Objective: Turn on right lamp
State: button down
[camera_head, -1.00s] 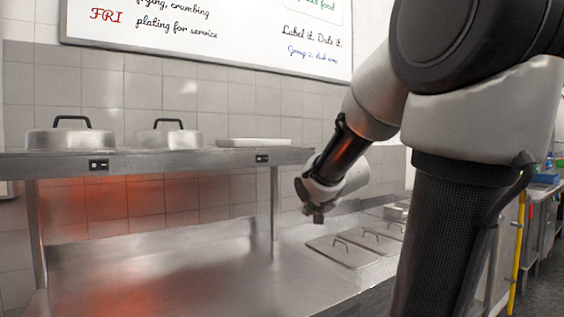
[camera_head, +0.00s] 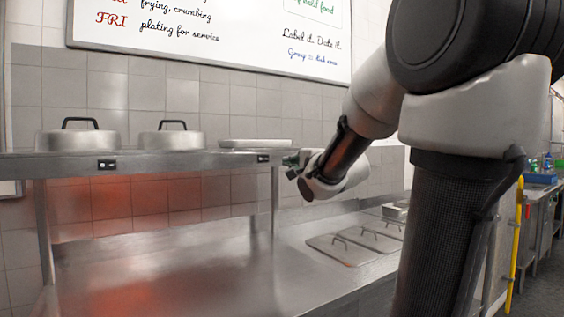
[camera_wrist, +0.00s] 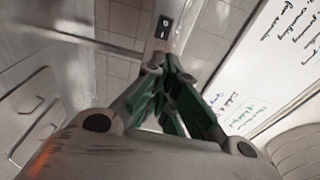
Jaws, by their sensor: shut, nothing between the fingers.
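The right lamp's switch (camera_head: 263,158) is a small black plate on the front edge of the steel shelf (camera_head: 220,161), near its right end. The switch also shows in the wrist view (camera_wrist: 163,27), just beyond my fingertips. My gripper (camera_head: 287,160) is shut and empty, pointing left at about the switch's height, a little to its right. It also shows shut in the wrist view (camera_wrist: 158,70), with its green-sided fingers together. I cannot see any contact with the switch. A second switch (camera_head: 107,164) is further left on the same edge. The lamps themselves are hidden under the shelf.
Two domed lids (camera_head: 82,139) and a flat white tray (camera_head: 255,143) sit on the shelf. Lidded pans (camera_head: 345,249) are set into the counter at right. Red glow lights the tiles below the shelf.

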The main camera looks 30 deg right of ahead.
aim_at(270, 159)
jog(key=w, duration=0.9)
jog(key=w+d, duration=0.1)
jog(key=w, duration=0.3)
jog(key=shift+w, duration=0.2)
jog(key=shift+w+d, duration=0.15)
jog(key=shift+w, duration=0.1)
